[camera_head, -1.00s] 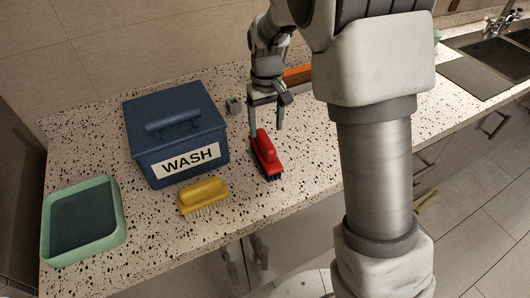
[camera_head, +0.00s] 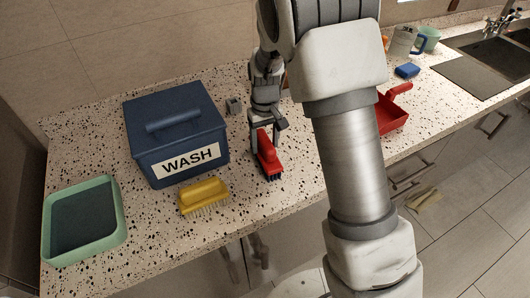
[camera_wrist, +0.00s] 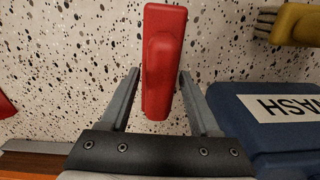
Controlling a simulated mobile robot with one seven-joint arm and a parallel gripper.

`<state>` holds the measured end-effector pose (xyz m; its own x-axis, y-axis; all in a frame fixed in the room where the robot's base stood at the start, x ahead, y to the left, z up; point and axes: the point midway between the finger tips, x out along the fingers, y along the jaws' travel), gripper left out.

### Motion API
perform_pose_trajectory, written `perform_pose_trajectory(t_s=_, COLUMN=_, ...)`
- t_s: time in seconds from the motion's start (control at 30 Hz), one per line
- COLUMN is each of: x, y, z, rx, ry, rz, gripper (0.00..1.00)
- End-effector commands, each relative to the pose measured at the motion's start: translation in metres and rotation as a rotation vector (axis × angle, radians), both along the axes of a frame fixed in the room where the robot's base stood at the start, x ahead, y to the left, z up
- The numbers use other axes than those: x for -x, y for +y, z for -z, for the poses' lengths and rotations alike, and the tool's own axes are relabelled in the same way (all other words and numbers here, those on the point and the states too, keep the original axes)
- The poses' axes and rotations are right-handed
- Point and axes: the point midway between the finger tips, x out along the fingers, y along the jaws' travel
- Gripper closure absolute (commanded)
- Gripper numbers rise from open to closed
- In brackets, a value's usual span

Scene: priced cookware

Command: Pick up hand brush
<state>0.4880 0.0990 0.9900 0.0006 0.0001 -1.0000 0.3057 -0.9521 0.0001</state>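A red hand brush (camera_head: 268,158) with dark bristles lies on the speckled counter, right of the blue box. In the wrist view the red brush (camera_wrist: 163,60) runs up the middle of the picture. My gripper (camera_head: 266,138) is low at the brush's far end. The wrist view shows my gripper (camera_wrist: 160,73) open, with one finger on each side of the brush and gaps between them and it. A yellow brush (camera_head: 204,194) with pale bristles lies to the left of the red one; it also shows in the wrist view (camera_wrist: 295,25).
A blue box marked WASH (camera_head: 178,135) stands close by on the left. A green tray (camera_head: 121,225) is at the far left. A red dustpan (camera_head: 393,112), a blue sponge (camera_head: 407,70) and cups (camera_head: 430,39) are beyond my arm, near the sink (camera_head: 490,60).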

Motion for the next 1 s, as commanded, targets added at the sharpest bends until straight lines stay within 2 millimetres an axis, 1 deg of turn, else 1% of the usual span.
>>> perform_pose_trajectory(t_s=0.03, x=0.0, y=0.0, z=0.0, rx=0.0, ry=0.0, rz=0.0, gripper=0.48)
perform_pose_trajectory(t_s=0.17, x=0.0, y=0.0, z=0.0, rx=0.0, ry=0.0, rz=0.0, gripper=0.72)
perform_pose_trajectory(t_s=0.2, x=0.0, y=0.0, z=0.0, rx=0.0, ry=0.0, rz=0.0, gripper=0.79)
perform_pose_trajectory(t_s=0.27, x=0.0, y=0.0, z=0.0, rx=0.0, ry=0.0, rz=0.0, gripper=0.9)
perform_pose_trajectory(t_s=0.3, x=0.0, y=0.0, z=0.0, rx=0.0, ry=0.0, rz=0.0, gripper=0.97)
perform_pose_trajectory(t_s=0.33, x=0.0, y=0.0, z=0.0, rx=0.0, ry=0.0, rz=0.0, gripper=1.0)
perform_pose_trajectory(t_s=0.77, x=0.0, y=0.0, z=-0.003, rx=0.0, ry=-0.001, rz=0.0, gripper=1.0)
perform_pose_trajectory(t_s=0.87, x=0.0, y=0.0, z=-0.01, rx=-0.001, ry=-0.001, rz=0.0, gripper=1.0)
perform_pose_trajectory(t_s=1.0, x=-0.001, y=0.0, z=-0.029, rx=-0.002, ry=-0.004, rz=0.001, gripper=1.0)
